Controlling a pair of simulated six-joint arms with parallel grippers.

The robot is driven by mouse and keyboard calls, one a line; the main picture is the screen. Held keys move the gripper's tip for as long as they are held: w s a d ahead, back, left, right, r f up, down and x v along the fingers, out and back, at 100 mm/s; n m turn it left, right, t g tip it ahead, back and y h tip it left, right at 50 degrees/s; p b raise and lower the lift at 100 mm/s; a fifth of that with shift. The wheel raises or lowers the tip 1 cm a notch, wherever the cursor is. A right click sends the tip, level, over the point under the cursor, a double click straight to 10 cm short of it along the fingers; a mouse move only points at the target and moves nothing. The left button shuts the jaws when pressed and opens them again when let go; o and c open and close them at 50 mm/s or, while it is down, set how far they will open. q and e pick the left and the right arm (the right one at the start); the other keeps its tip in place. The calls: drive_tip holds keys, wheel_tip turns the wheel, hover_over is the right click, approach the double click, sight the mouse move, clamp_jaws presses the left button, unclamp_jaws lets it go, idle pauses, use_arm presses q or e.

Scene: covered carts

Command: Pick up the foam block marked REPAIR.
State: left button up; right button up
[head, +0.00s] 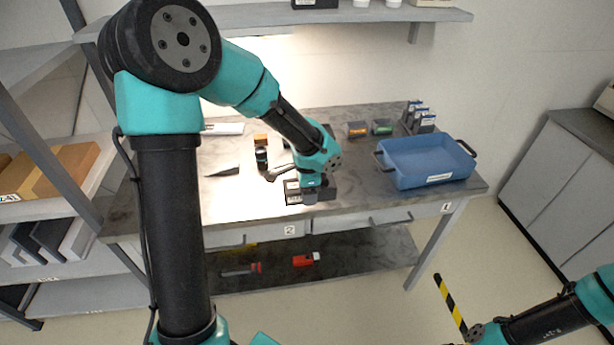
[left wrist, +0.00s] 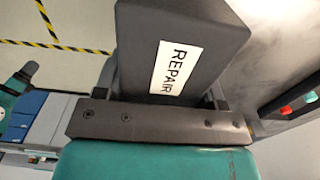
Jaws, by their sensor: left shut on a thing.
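The foam block marked REPAIR is a dark grey block with a white label, and it fills the middle of the left wrist view (left wrist: 215,40). Its label reads REPAIR in black letters. In the head view, the dark block (head: 293,193) with a white label shows at my left gripper (head: 311,195), over the front part of the workbench. My left gripper is shut on the block, with a finger on either side. I cannot tell whether the block touches the bench top. My right arm shows at the lower right of the head view; its gripper is out of view.
A blue tray (head: 428,176) stands on the right of the grey workbench (head: 350,205). Small boxes (head: 357,129) and a dark holder (head: 418,118) stand behind. A dark pointed tool (head: 223,171) lies left. A lower shelf holds a red item (head: 304,260).

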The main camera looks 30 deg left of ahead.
use_arm(q)
drive_tip(key=shift+s+d+r, duration=0.1)
drive_tip(key=shift+s+d, duration=0.3)
drive_tip(key=shift+s, duration=0.25)
drive_tip(key=shift+s+d+r, duration=0.1)
drive_tip(key=shift+s+d, duration=0.25)
drive_tip(key=shift+s, duration=0.25)
